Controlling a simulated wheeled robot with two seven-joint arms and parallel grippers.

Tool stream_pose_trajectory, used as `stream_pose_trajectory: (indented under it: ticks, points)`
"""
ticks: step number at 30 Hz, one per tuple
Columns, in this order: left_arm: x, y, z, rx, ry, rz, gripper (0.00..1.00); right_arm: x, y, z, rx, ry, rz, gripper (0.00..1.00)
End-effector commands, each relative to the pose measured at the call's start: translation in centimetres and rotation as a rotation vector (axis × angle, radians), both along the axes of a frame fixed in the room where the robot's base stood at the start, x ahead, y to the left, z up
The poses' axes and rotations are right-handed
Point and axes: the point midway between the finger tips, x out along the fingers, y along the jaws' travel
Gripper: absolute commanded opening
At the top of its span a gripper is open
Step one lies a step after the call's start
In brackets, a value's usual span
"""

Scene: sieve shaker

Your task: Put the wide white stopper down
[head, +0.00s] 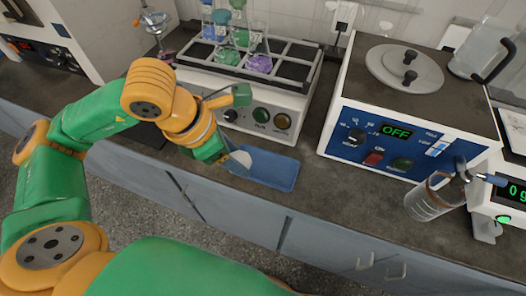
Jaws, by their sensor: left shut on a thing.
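My left gripper (232,158) reaches in from the left and hangs over the left part of a blue tray (275,171) on the bench. It is shut on the wide white stopper (241,160), a pale rounded piece at the fingertips, partly hidden by the fingers. Whether the stopper touches the tray or is just above it, I cannot tell. The right part of the tray is bare.
Behind the tray stands a shaker (262,105) with a rack holding several flasks of coloured liquid. A white device with a blue panel (392,147) is to the right.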

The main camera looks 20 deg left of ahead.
Motion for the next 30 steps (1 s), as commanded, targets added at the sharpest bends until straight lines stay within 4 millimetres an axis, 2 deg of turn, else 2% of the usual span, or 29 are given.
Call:
stream_pose_trajectory:
  ticks: [2,3,6,12,15,18,29,30]
  points:
    - [2.5,-1.1,-1.0,-0.007,0.006,-0.002,0.04,0.0,0.2,0.8,0.003,0.0,-0.001,0.5]
    - [3.5,-1.4,-2.2,-0.004,0.008,0.0,0.04,0.0,0.2,0.8,0.003,0.001,-0.001,0.5]
    - [5.3,-2.1,-4.8,-0.003,0.005,0.001,0.04,0.0,0.1,0.9,0.002,0.0,0.0,0.5]
    - [7.5,-2.7,-7.6,0.0,0.002,0.001,0.04,0.0,-0.1,1.2,-0.003,0.002,0.002,0.5]
    - [7.5,-2.7,-9.8,0.001,0.002,0.002,0.04,-0.1,-0.2,1.2,-0.004,0.001,0.003,0.5]
    - [7.5,-2.7,-10.7,0.002,-0.002,0.001,0.04,-0.1,-0.3,1.2,-0.006,0.002,0.002,0.5]
    - [7.5,-2.7,-11.2,0.001,-0.004,0.002,0.04,-0.1,-0.5,0.6,-0.008,0.001,0.003,0.5]
    - [7.5,-2.7,-11.0,0.0,-0.003,0.002,0.64,-0.1,-0.5,0.7,-0.008,0.001,0.003,0.5]
